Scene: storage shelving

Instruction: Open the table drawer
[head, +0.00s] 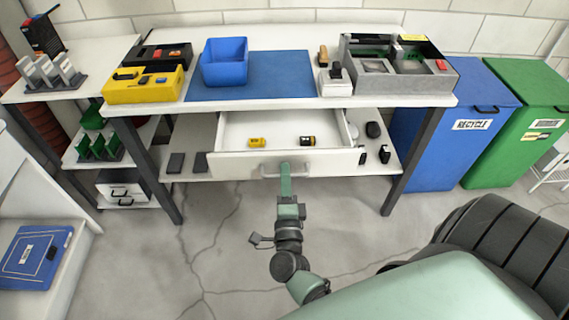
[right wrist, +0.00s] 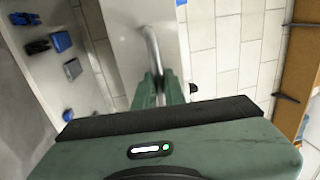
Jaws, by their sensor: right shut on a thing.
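The table (head: 390,101) stands ahead, with a white drawer (head: 222,166) under its top. The drawer is pulled out, and its inside shows a yellow item (head: 257,142) and a black and yellow item (head: 307,140). My right gripper (head: 285,168) is at the middle of the drawer front, shut on the drawer handle (head: 265,170). In the right wrist view, the metal handle (right wrist: 152,48) runs between the fingers of my right gripper (right wrist: 158,80). My left gripper is not in view.
A blue bin (head: 224,70), a yellow tray (head: 140,92) and a grey box (head: 390,85) stand on the tabletop. Blue (head: 440,150) and green (head: 515,150) recycling bins stand at the right. Dark table legs (head: 405,160) flank the drawer. Floor is clear in front.

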